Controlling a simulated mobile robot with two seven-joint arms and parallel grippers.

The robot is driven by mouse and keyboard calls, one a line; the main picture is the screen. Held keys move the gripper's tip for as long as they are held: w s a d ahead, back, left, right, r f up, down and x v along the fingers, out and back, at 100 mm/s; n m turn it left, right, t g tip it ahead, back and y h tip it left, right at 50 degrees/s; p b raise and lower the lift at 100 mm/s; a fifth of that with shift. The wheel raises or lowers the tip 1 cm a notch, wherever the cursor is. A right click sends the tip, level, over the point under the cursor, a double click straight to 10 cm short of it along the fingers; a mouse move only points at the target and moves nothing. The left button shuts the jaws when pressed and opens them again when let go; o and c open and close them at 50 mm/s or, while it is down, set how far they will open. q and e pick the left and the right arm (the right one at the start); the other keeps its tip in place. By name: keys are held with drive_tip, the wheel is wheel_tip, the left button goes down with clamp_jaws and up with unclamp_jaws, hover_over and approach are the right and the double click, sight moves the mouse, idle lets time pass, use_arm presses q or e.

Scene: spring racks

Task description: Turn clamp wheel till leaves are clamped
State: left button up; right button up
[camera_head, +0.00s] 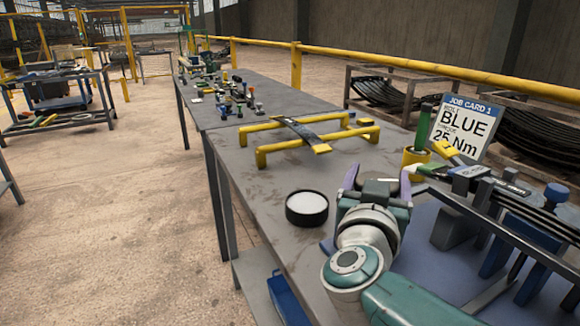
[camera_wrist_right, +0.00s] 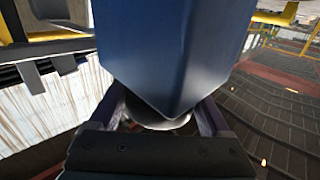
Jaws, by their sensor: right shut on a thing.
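My right gripper (camera_head: 377,188) is at the table's front part, left of the blue clamp stand. In the right wrist view its fingers (camera_wrist_right: 162,118) are either side of the lower end of a large blue faceted thing (camera_wrist_right: 180,50). A pale rounded part shows beneath it; the exact grip is hidden. A clamp wheel cannot be clearly made out. The dark spring leaves (camera_head: 535,205) lie stacked along the stand at the right, with blue clamp blocks (camera_head: 505,245) beside them. Whether they are pressed together cannot be told. My left gripper is out of view.
A round black dish with a pale top (camera_head: 307,207) stands left of my gripper. A yellow cup (camera_head: 415,160) with a green-handled tool and a job card (camera_head: 462,125) reading "BLUE 25 Nm" stand behind. A yellow rack (camera_head: 262,157) holds a leaf farther back.

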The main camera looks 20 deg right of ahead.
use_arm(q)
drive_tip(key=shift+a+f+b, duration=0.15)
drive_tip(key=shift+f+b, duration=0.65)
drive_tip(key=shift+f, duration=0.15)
use_arm(e)
drive_tip(key=shift+s+d+m+g+h, duration=0.1)
drive_tip(key=shift+s+m+g+h, duration=0.05)
drive_tip(key=shift+m+g+h, duration=0.9)
drive_tip(key=shift+g, duration=0.25)
drive_tip(key=o, duration=1.2)
drive_tip(key=shift+d, duration=0.1)
drive_tip(key=shift+s, duration=0.1)
